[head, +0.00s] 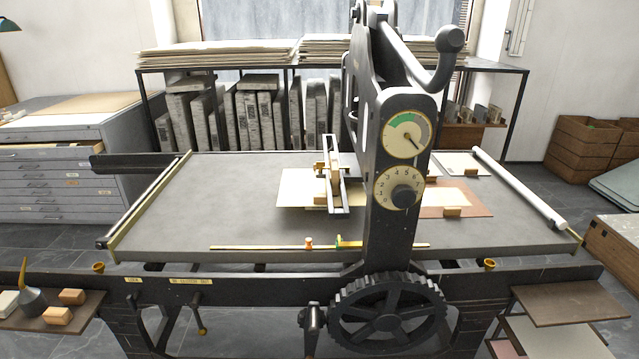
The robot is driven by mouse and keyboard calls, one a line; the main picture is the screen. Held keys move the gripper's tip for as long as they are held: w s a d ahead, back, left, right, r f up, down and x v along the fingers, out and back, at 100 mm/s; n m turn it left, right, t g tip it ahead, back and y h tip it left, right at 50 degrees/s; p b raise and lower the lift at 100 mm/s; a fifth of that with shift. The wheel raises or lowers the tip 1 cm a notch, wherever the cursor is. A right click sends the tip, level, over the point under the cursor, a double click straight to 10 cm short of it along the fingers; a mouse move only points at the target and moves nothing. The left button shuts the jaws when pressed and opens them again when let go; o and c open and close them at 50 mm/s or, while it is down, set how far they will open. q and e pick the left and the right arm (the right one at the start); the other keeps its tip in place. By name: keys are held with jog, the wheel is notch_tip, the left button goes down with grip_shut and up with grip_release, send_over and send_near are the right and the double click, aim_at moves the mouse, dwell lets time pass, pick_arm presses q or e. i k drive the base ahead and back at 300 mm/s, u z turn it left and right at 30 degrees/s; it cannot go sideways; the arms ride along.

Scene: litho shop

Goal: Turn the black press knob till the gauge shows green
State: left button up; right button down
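The black press knob (405,197) sits on a cream numbered dial (384,190) on the dark press upright. Just above it is the round gauge (396,145), with a cream face and a green band on its upper arc. The gauge's dark needle points to the lower right, away from the green band. I cannot clearly read which number the knob points at. Neither of my grippers shows in the head view, and nothing touches the knob.
The grey press bed (230,190) spreads to both sides of the upright, with a metal frame (333,175) over a cream sheet. A lever with a round end (450,40) juts out above the gauge. A large gear wheel (387,312) is below. The space before the knob looks clear.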

aim_at(403, 197)
jog(key=u, duration=3.35)
jog(key=k, duration=2.2)
jog(key=z, duration=2.2)
